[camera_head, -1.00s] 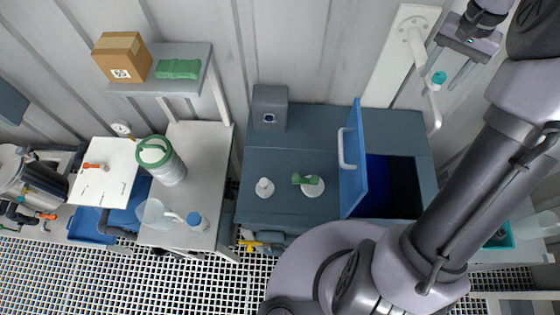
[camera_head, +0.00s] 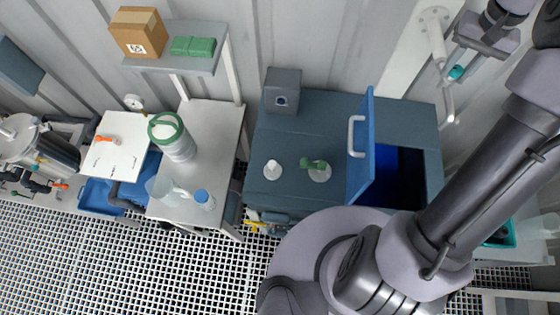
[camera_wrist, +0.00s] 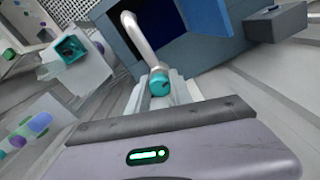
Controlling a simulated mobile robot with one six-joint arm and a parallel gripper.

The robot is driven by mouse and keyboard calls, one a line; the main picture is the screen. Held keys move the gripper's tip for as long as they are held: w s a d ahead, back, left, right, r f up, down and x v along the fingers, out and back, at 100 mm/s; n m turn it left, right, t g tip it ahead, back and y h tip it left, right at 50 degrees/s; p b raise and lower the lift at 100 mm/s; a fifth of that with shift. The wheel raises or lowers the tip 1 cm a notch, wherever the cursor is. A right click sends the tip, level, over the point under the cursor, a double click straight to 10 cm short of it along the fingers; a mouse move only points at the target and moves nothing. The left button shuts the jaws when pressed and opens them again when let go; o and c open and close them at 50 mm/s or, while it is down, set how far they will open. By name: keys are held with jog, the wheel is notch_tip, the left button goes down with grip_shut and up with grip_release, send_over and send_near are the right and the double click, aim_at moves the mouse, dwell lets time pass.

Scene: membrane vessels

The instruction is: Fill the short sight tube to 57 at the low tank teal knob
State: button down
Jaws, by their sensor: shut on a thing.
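A small teal knob (camera_head: 457,72) sits by a pale bent pipe (camera_head: 449,104) near the wall at the upper right of the head view. My gripper (camera_head: 459,68) reaches down to it from above. In the wrist view the teal knob (camera_wrist: 160,84) is between my gripper's two fingers (camera_wrist: 162,88), which are shut on it. The pipe (camera_wrist: 141,40) curves away from the knob there. I cannot make out a short sight tube with a readable scale in either view.
A blue door (camera_head: 362,150) stands open on a dark cabinet (camera_head: 285,215), beside the pipe. A white bench (camera_head: 215,125) with a green-rimmed jar (camera_head: 176,140) is left. A shelf with a cardboard box (camera_head: 138,32) is above it. Grating (camera_head: 60,235) covers the floor.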

jog(key=shift+r+n+p, duration=0.1)
jog(key=shift+n+p, duration=0.2)
jog(key=shift+n, duration=0.6)
jog(key=shift+r+n+p, duration=0.2)
jog(key=shift+n+p, duration=0.8)
jog(key=shift+n, duration=0.2)
jog(key=shift+f+n+p, duration=0.2)
jog(key=shift+n+p, duration=0.15)
jog(key=shift+n, duration=0.45)
jog(key=n+p, duration=0.2)
jog(key=shift+r+n, duration=0.15)
jog(key=shift+n, duration=0.15)
jog(key=shift+n+p, duration=0.3)
jog(key=shift+n, duration=0.5)
jog(key=shift+n+p, duration=0.5)
jog(key=shift+n, duration=0.2)
jog(key=shift+n+p, duration=0.6)
jog(key=shift+n, duration=0.6)
jog(key=shift+n+p, duration=0.8)
jog(key=shift+n, duration=0.3)
jog(key=shift+n+p, duration=0.3)
jog(key=shift+n, duration=0.4)
jog(key=shift+f+n, duration=0.25)
jog(key=shift+n, duration=0.05)
